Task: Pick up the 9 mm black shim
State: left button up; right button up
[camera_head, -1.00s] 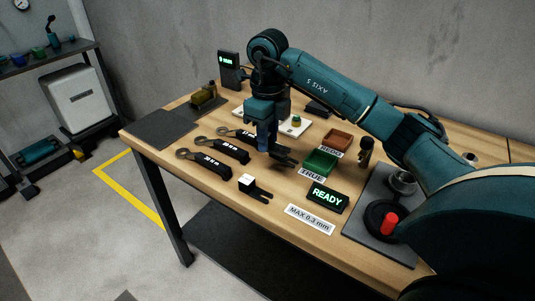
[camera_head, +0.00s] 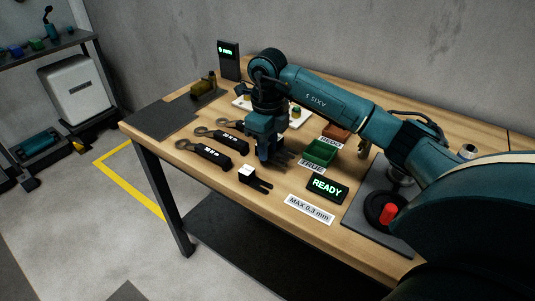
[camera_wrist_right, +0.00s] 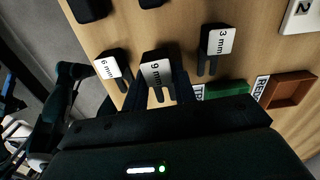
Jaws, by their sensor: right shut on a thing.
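The 9 mm black shim shows in the right wrist view (camera_wrist_right: 155,74), with a white label and forked prongs. My right gripper (camera_wrist_right: 158,88) is shut on it, one finger at each side. In the head view my right gripper (camera_head: 270,158) is low over the table, with the shim's dark prongs (camera_head: 282,158) showing beside it; its label is hidden there. I cannot tell whether the shim touches the table. The 6 mm shim (camera_head: 250,177) lies to the left and nearer the front edge. The 3 mm shim (camera_wrist_right: 216,44) lies on the other side. My left gripper is not in view.
A green tray (camera_head: 320,152) and a red-brown tray (camera_head: 337,134) stand right of the gripper. A READY display (camera_head: 327,187) and a MAX 0.3 mm plate (camera_head: 309,210) are near the front. Black-handled tools (camera_head: 213,157) lie to the left.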

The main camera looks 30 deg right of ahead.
jog(key=shift+f, duration=1.4)
jog(key=shift+f, duration=0.2)
jog(key=o, duration=1.1)
jog(key=shift+c, duration=0.2)
